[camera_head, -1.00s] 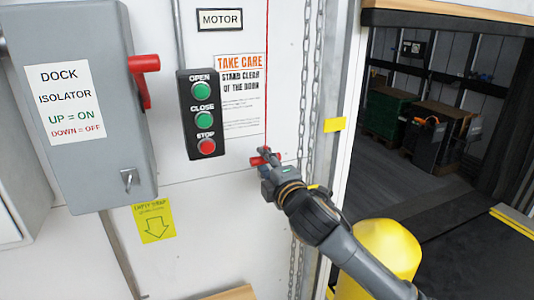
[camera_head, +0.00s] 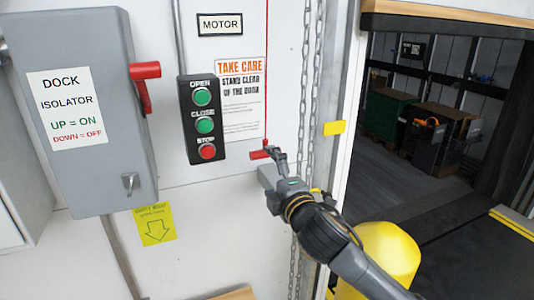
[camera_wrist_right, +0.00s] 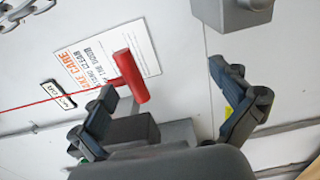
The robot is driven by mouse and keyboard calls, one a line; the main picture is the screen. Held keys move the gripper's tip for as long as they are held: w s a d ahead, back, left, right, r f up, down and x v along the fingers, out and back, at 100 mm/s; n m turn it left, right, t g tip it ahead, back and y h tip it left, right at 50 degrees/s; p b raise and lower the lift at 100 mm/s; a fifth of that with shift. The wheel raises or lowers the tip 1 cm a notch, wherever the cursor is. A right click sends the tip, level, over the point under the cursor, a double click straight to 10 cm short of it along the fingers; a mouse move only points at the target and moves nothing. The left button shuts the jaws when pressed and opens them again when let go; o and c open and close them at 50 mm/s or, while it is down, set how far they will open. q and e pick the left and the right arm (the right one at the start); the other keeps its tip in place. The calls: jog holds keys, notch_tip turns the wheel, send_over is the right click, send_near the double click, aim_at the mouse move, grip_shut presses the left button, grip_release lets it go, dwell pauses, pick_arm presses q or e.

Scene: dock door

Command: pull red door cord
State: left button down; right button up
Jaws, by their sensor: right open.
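A thin red cord (camera_head: 266,75) hangs down the white wall and ends in a red crossbar handle (camera_head: 259,154). My right gripper (camera_head: 277,153) is at the handle, just right of it in the head view, with its fingers apart. In the right wrist view, the red handle (camera_wrist_right: 130,76) lies between the spread fingers of the gripper (camera_wrist_right: 165,85), closer to the left finger. The cord (camera_wrist_right: 50,98) runs off to the left there. I cannot tell whether a finger touches the handle. My left gripper is out of view.
A metal chain (camera_head: 302,110) hangs just right of the cord. A grey isolator box (camera_head: 95,180) with a red lever (camera_head: 146,72) and a button panel (camera_head: 203,117) are to the left. A yellow post (camera_head: 390,250) stands by the open doorway at right.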

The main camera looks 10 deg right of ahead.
jog(key=s+d+p, duration=0.1)
jog(key=s, duration=0.6)
jog(key=shift+d, duration=0.2)
jog(key=shift+f, duration=0.1)
